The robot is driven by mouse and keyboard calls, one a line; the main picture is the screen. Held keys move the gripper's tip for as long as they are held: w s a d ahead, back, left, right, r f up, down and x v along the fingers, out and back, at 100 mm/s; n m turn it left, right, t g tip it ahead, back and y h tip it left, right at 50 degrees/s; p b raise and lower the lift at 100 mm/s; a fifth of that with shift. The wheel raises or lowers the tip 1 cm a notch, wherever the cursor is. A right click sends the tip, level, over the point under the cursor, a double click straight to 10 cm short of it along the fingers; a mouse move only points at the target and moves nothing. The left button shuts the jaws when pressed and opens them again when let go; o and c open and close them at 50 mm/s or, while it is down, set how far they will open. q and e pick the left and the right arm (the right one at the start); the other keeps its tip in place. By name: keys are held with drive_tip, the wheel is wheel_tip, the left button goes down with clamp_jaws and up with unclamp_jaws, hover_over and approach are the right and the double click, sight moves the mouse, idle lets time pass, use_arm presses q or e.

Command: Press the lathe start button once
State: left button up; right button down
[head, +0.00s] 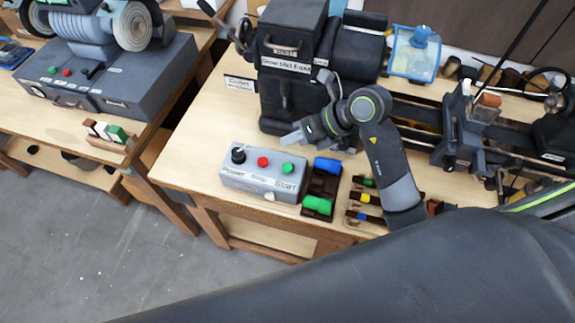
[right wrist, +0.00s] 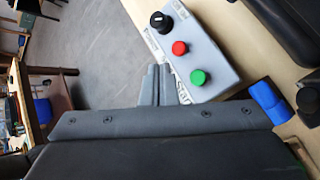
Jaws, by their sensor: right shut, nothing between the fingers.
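The grey control box (head: 258,182) sits near the front edge of the lathe bench. It carries a black knob (head: 238,155), a red button (head: 263,162) and a green button (head: 287,168) with the label "Start" below it. In the right wrist view the green button (right wrist: 198,77) is just right of my shut fingers. My right gripper (head: 286,141) is shut and empty; in the head view its tips appear behind and above the green button. The wrist view shows the two fingers (right wrist: 158,84) side by side, apart from the button. My left gripper is not in view.
The dark lathe (head: 285,85) stands behind the box. A dark tray with a blue piece (head: 327,165) and a green piece (head: 317,204) is right of the box. A grinder bench (head: 110,90) stands at left, with open floor (head: 90,240) in front.

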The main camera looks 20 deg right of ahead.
sight(292, 169)
drive_tip(key=shift+f+b, duration=3.2)
drive_tip(key=shift+f, duration=1.05)
drive_tip(key=shift+f+b, duration=0.4)
drive_tip(key=shift+b, duration=0.05)
